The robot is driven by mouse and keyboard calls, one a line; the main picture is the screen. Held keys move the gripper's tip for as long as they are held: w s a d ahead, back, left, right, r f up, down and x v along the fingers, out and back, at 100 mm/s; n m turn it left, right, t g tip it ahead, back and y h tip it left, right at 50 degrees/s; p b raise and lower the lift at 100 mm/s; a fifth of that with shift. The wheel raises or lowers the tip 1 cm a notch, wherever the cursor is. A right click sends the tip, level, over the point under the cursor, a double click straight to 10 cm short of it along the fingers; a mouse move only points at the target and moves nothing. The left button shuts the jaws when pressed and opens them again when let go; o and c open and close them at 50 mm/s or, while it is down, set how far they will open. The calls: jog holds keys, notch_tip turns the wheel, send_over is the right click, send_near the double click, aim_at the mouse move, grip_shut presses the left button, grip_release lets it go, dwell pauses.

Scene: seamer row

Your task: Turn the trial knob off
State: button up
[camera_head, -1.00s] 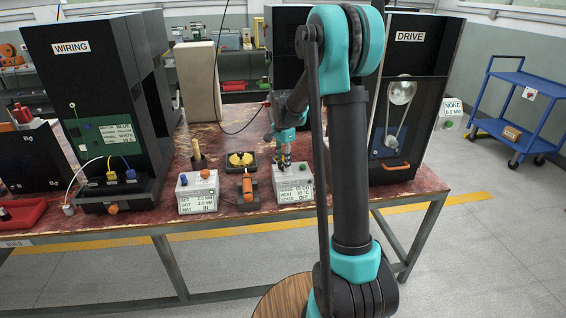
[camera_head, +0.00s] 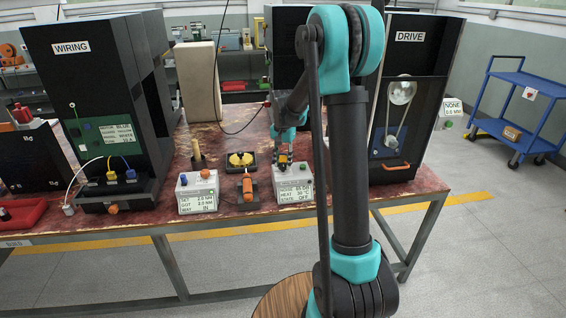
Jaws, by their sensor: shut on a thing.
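A small white box (camera_head: 293,185) stands near the front edge of the red-brown bench, partly behind my arm. Its label has lines that seem to read NOISE, HEAT 30 °C and STATE OFF. My gripper (camera_head: 284,162) points down onto the top left of this box and is shut there on what appears to be the trial knob. The fingers hide the knob, so its angle cannot be seen. A small green spot shows on the box top to the right of the fingers.
To the left are a second white box (camera_head: 197,193) with a blue knob, an orange-handled tool (camera_head: 247,187) and a dark tray (camera_head: 242,160) with yellow parts. The black DRIVE cabinet (camera_head: 408,50) stands close on the right, the WIRING cabinet (camera_head: 75,80) at left.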

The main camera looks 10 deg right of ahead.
aim_at(283, 165)
dwell(0.3)
jog(key=o, duration=1.1)
jog(key=shift+o, duration=0.2)
jog(key=shift+r, duration=0.1)
notch_tip(283, 165, up, 12)
jog(key=s+d+f+n+t, duration=0.1)
jog(key=s+f, duration=0.4)
jog(key=s, duration=0.5)
jog(key=s+d+f+n+t, duration=0.1)
jog(key=s+f+n, duration=0.2)
jog(key=s, duration=0.7)
jog(key=s+d+f+n+t, duration=0.2)
jog(key=s+f, duration=0.5)
jog(key=s, duration=0.3)
jog(key=shift+s+n, duration=0.3)
